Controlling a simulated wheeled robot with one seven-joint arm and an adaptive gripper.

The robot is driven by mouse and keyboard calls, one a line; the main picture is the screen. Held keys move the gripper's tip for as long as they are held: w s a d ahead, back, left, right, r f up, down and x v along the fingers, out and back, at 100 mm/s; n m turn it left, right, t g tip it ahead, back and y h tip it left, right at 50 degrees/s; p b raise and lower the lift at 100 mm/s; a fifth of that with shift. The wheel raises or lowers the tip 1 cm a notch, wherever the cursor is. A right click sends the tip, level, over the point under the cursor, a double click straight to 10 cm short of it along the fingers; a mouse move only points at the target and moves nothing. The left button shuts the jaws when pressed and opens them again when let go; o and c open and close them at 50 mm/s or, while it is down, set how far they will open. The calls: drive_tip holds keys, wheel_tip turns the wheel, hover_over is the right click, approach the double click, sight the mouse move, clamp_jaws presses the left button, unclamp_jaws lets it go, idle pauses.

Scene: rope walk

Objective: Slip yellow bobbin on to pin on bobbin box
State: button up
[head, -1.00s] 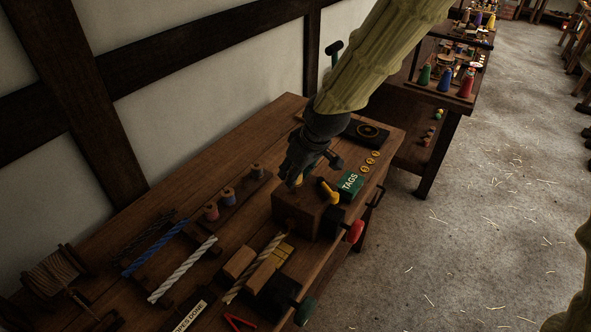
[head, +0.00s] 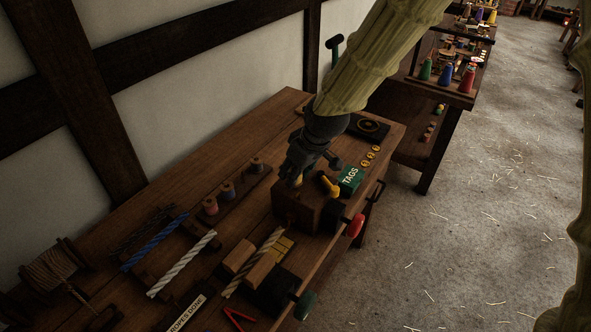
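The bobbin box (head: 291,209) is a dark wooden block on the bench. My gripper (head: 296,180) is dark, points downward and is at the box's top left part. A small patch of the yellow bobbin (head: 297,183) shows between its fingertips, which look closed on it. The fingers hide most of the bobbin. I cannot make out the pin or tell whether the bobbin touches it.
A yellow-handled item (head: 330,186) and a green TAGS box (head: 350,178) are close right of my gripper. Rope pieces (head: 188,263) lie in front. The floor (head: 480,220) at right is fairly clear.

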drive_tip(key=shift+f+b, duration=0.35)
drive_tip(key=shift+f, duration=0.5)
drive_tip(key=o, duration=1)
drive_tip(key=shift+c, duration=0.2)
drive_tip(key=v, duration=1.2)
drive_tip(key=shift+r, duration=0.1)
